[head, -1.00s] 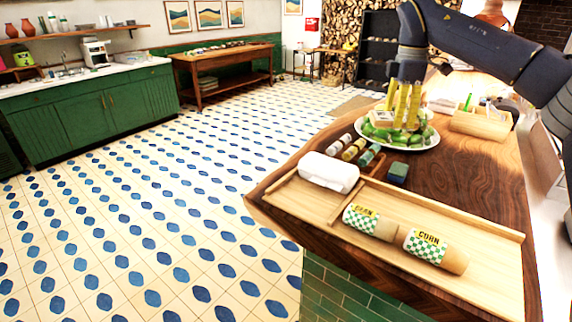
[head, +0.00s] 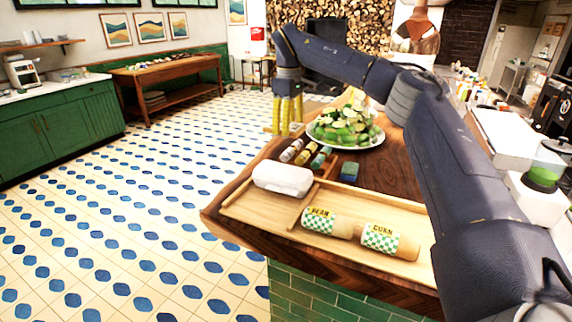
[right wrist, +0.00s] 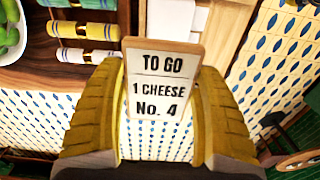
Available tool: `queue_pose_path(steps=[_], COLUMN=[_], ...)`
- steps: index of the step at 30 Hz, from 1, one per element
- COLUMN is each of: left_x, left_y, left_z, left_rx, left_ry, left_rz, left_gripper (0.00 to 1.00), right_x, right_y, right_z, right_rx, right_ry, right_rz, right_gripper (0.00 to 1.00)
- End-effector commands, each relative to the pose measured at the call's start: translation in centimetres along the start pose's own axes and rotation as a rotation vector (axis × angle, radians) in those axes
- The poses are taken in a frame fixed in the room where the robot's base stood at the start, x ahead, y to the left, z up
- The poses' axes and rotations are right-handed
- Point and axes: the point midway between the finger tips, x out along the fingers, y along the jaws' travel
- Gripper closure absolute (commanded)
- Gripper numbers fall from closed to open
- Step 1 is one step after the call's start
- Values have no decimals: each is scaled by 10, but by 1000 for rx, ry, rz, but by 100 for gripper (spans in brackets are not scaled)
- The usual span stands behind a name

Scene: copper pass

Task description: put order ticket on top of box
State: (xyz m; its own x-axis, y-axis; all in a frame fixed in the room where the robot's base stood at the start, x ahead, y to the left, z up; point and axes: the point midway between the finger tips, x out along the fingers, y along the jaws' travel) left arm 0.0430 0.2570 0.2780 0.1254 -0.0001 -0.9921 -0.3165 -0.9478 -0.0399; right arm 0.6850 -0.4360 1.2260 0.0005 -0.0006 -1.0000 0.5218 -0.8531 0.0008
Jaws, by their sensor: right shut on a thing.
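The order ticket (right wrist: 161,92) is a small wooden-edged card reading "TO GO, 1 CHEESE, No. 4". It stands upright between the yellow fingers of my right gripper (right wrist: 160,75), which is shut on it. In the head view my right gripper (head: 284,130) points down at the counter's left edge, left of the plate; the ticket cannot be made out there. The box (head: 283,179) is white and closed, at the left end of the wooden tray, nearer than the gripper and apart from it. Part of a white thing, probably the box, shows in the right wrist view (right wrist: 178,14). My left gripper is not in view.
A plate of green pieces (head: 345,130) stands right of the gripper. Several small rolls (head: 306,153) and a blue-green block (head: 349,171) lie between plate and box. Two labelled cylinders (head: 389,241) lie on the wooden tray (head: 262,212). Tiled floor lies left of the counter.

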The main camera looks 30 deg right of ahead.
Motion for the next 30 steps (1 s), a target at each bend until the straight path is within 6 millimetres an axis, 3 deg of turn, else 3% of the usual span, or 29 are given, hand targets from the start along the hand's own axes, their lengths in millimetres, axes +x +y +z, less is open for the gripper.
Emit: queue_pose_path(steps=[3, 10, 23, 30], left_x=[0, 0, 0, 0], left_y=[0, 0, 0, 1], left_z=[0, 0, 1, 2], left_rx=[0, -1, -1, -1], left_ry=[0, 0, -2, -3], left_rz=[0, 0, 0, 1], left_gripper=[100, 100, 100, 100], right_x=[29, 68, 92, 121], right_y=[0, 0, 0, 0], right_z=[0, 0, 0, 0], right_rx=[-3, -2, -3, -3], right_ry=[-2, -1, 0, -1], right_rz=[-2, -2, 0, -1], right_gripper=[60, 60, 60, 60])
